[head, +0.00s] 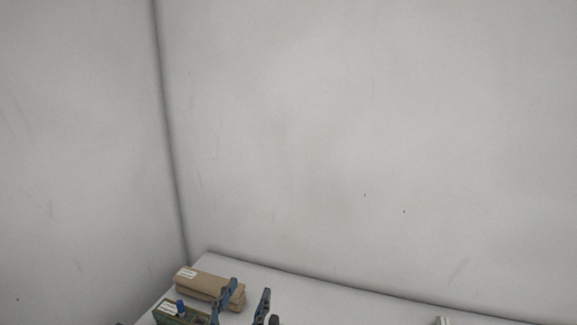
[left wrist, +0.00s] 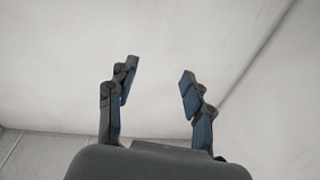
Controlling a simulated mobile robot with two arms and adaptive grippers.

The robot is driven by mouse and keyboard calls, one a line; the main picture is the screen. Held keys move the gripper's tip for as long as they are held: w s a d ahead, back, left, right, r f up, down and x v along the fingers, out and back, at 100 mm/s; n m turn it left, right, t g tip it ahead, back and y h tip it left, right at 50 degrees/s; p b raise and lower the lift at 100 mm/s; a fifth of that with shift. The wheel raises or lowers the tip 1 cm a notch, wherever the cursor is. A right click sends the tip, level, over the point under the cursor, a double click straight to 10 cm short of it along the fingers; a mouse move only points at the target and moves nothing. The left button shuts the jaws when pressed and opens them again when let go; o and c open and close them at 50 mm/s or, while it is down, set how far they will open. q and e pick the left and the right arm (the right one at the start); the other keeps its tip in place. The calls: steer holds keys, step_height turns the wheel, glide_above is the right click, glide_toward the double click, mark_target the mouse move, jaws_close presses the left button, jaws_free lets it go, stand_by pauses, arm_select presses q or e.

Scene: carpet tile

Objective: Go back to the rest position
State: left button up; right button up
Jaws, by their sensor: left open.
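My left gripper (head: 246,299) shows at the bottom of the head view, its two blue-grey fingers apart and pointing up. It stands in front of the brown packages on the table. In the left wrist view the same gripper (left wrist: 158,80) is open, with nothing between its fingers and only pale wall behind them. My right gripper is not in either view.
A pale table (head: 300,285) sits in the corner of plain walls. A brown package (head: 200,284) with a white label and a green box (head: 170,315) with a blue part lie at its left. A small white thing (head: 442,321) is cut off at the bottom edge.

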arm_select(q)
steer(key=s+a+f+n+g+y, duration=0.2)
steer(key=s+a+f+g+y, duration=0.15)
steer(key=f, duration=0.45)
steer(key=s+a+f+n+g+y, duration=0.1)
steer(key=s+a+f+g+y, duration=0.15)
steer(key=s+a+f, duration=0.4)
steer(key=s+a+f+g, duration=0.3)
steer(key=s+f+g, duration=0.75)
steer(key=s, duration=0.55)
step_height(320, 180, down, 33)
steer(key=b, duration=0.6)
steer(key=s+a+f+b, duration=0.1)
steer(key=s+f+b, duration=0.1)
steer(key=s+f, duration=0.7)
steer(key=s+a+f+g+b, duration=0.1)
steer(key=s+f+b, duration=0.2)
steer(key=s+f, duration=0.6)
step_height(320, 180, down, 4)
steer(key=shift+a+f+m+h, duration=0.15)
steer(key=shift+a+m+h, duration=0.15)
steer(key=shift+a+m, duration=0.1)
